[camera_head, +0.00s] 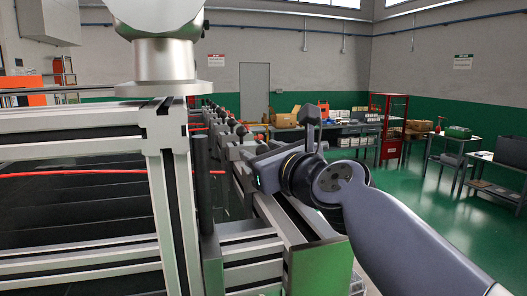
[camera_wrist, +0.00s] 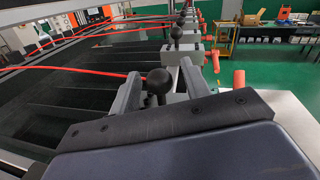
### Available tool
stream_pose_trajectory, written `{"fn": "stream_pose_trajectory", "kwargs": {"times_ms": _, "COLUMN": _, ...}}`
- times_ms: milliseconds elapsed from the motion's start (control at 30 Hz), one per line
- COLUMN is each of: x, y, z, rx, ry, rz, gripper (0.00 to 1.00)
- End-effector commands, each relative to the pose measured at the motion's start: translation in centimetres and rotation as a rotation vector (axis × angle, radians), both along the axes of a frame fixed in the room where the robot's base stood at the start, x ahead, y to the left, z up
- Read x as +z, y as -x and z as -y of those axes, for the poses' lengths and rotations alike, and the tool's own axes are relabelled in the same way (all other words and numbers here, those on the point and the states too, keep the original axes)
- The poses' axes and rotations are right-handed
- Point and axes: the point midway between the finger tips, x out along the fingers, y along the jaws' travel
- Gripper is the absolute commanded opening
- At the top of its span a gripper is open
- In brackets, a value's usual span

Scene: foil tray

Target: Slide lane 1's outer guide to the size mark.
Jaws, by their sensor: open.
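My gripper (camera_wrist: 160,78) is open in the wrist view, with one finger on each side of a round black knob (camera_wrist: 157,82). Some gap shows beside the knob; I cannot tell whether either finger touches it. A red guide rod (camera_wrist: 70,72) runs left from near this knob over the dark lanes. I cannot tell for sure that it is lane 1's outer guide. No size mark can be made out. In the head view my arm comes in from the right, and my gripper (camera_head: 252,165) is beside the machine's row of knobs, its fingertips unclear.
More black knobs on grey blocks (camera_wrist: 177,36) line up beyond. Orange handles (camera_wrist: 239,78) stick out on their right. In the head view an aluminium frame (camera_head: 160,140) stands at left. Green floor (camera_head: 420,190) is open at right, before benches (camera_head: 350,130) and a red rack (camera_head: 390,125).

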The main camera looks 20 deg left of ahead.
Motion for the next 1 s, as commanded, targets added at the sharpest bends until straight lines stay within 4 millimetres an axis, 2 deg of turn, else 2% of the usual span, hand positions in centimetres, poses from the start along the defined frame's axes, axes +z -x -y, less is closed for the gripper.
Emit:
{"fn": "stream_pose_trajectory", "kwargs": {"times_ms": 233, "x": 0.01, "y": -0.01, "z": -0.03, "rx": 0.000, "ry": 0.000, "rz": 0.000, "gripper": 0.44}}
{"fn": "stream_pose_trajectory", "kwargs": {"times_ms": 767, "x": 0.01, "y": 0.00, "z": -0.02, "rx": 0.000, "ry": 0.000, "rz": 0.000, "gripper": 0.01}}
{"fn": "stream_pose_trajectory", "kwargs": {"times_ms": 1000, "x": 0.01, "y": -0.01, "z": -0.01, "rx": 0.000, "ry": 0.000, "rz": 0.000, "gripper": 0.00}}
